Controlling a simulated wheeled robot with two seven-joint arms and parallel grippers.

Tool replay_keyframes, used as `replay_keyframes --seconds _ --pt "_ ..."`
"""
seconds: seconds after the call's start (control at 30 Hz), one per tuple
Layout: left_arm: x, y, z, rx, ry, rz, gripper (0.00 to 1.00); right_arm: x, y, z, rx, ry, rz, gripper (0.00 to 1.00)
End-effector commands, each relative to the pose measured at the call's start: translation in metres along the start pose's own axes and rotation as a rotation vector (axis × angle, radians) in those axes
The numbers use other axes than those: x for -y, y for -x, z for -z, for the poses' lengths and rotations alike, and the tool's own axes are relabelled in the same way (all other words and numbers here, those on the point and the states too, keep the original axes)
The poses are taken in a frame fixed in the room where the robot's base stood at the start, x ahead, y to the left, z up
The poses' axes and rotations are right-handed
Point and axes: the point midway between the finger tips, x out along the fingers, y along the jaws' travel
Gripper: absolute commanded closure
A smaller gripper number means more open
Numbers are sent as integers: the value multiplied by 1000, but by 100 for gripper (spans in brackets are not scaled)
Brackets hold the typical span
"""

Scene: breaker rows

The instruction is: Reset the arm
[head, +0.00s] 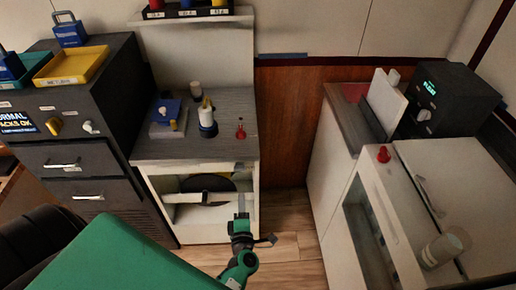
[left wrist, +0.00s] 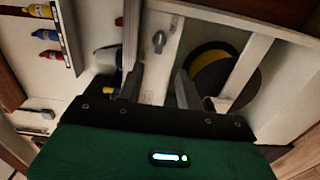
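My left gripper (head: 241,222) is in the lower middle of the head view, in front of the cabinet with the open shelf (head: 190,217). In the left wrist view its two grey fingers stand apart with a gap between them (left wrist: 158,88), and I see nothing held there. Past the fingers, the left wrist view shows a pale panel with a grey knob and a black-and-yellow round thing (left wrist: 212,70). The same round thing shows inside the open shelf in the head view (head: 207,186). My right gripper is in neither view.
Dark drawers (head: 75,165) stand at left, white cabinets (head: 440,165) at right. Wooden floor (head: 290,245) lies between.

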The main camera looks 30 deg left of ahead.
Motion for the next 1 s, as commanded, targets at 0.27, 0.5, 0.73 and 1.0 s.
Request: replay_keyframes --seconds 0.27,0.5,0.73,1.0 --pt "16 4 -8 44 -57 22 64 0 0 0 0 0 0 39" --pt "144 57 -46 405 -512 181 64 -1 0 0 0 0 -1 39" --pt "289 156 -25 846 -1008 355 64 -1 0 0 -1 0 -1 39" --pt "404 280 82 1347 -1494 537 64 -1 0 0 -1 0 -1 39"
